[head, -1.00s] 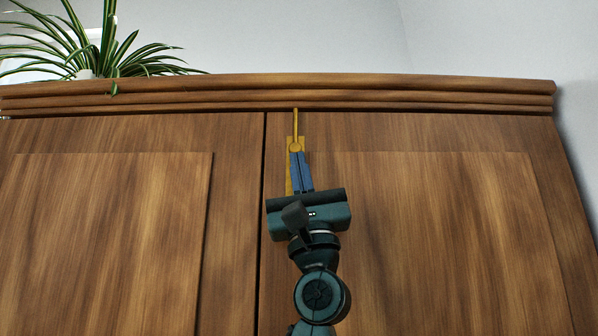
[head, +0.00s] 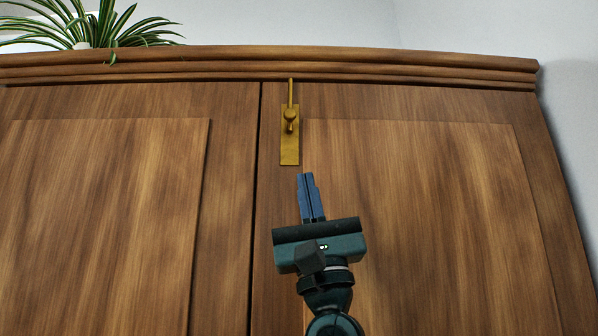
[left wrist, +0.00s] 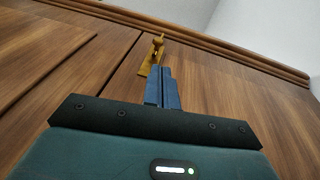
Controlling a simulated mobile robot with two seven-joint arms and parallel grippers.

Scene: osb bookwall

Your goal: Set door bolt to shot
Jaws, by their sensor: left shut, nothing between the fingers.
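The brass door bolt (head: 290,148) is mounted near the top of the right cabinet door, beside the gap between the doors. Its rod (head: 291,93) points up and reaches the cornice, and its knob (head: 290,115) sits on the upper part of the plate. The bolt also shows in the left wrist view (left wrist: 153,56), beyond the fingertips. My left gripper (head: 306,176) is shut and empty, just below the bolt plate and apart from it in the head view. Its blue fingers (left wrist: 162,72) are together in the left wrist view. My right gripper is not in view.
The wooden cabinet has a left door (head: 110,220) and a right door (head: 430,220), both closed, under a projecting cornice (head: 400,76). A potted spider plant (head: 85,30) stands on top at the left. The door face around the bolt is clear.

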